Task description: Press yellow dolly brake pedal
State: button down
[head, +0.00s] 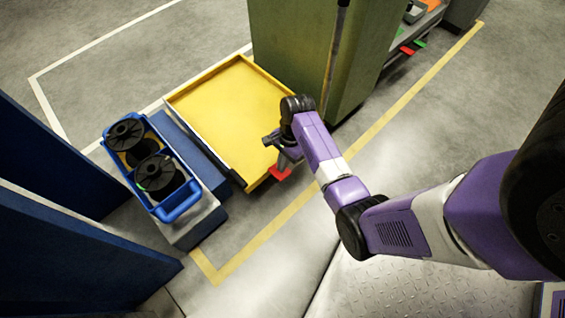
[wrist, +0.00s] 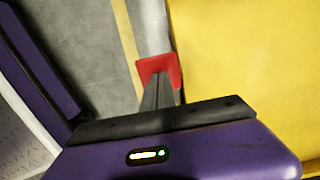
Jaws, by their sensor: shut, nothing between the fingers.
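The yellow dolly (head: 233,105) is a flat, empty yellow platform with a raised rim, and its deck fills the right of the wrist view (wrist: 250,60). A red pedal (head: 280,174) juts from its near right corner. In the wrist view the red pedal (wrist: 158,64) is just beyond my fingertips. My gripper (head: 284,160) is shut and empty, pointing down over the pedal. In the wrist view the fingers (wrist: 161,84) overlap the pedal's lower part. I cannot tell whether they touch it or how far the pedal is down.
A blue crate (head: 186,208) with black spools stands left of the dolly on a grey and blue base. A green cabinet (head: 290,45) rises behind the dolly. Blue uprights (head: 60,245) stand at the lower left. Open floor with a yellow line (head: 390,110) lies at the right.

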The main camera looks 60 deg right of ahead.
aim_at(277, 172)
jog(key=shift+w+a+f+g+h+p, duration=0.15)
jog(key=shift+a+h+p, duration=0.15)
jog(key=shift+p, duration=0.25)
jog(key=shift+s+a+f+g+h+p, duration=0.1)
jog(key=shift+a+g+h+p, duration=0.15)
jog(key=shift+p, duration=0.3)
jog(key=shift+w+a+f+h+p, duration=0.15)
jog(key=shift+a+f+h+p, duration=0.1)
jog(key=shift+f+h+p, duration=0.4)
jog(key=shift+w+a+f+g+h, duration=0.1)
jog(key=shift+a+f+g+h, duration=0.2)
jog(key=shift+f+h, duration=0.55)
jog(key=shift+a+f, duration=0.15)
jog(key=shift+f, duration=0.15)
jog(key=shift+a+f, duration=0.1)
jog(key=shift+f, duration=0.1)
jog(key=shift+r, duration=0.15)
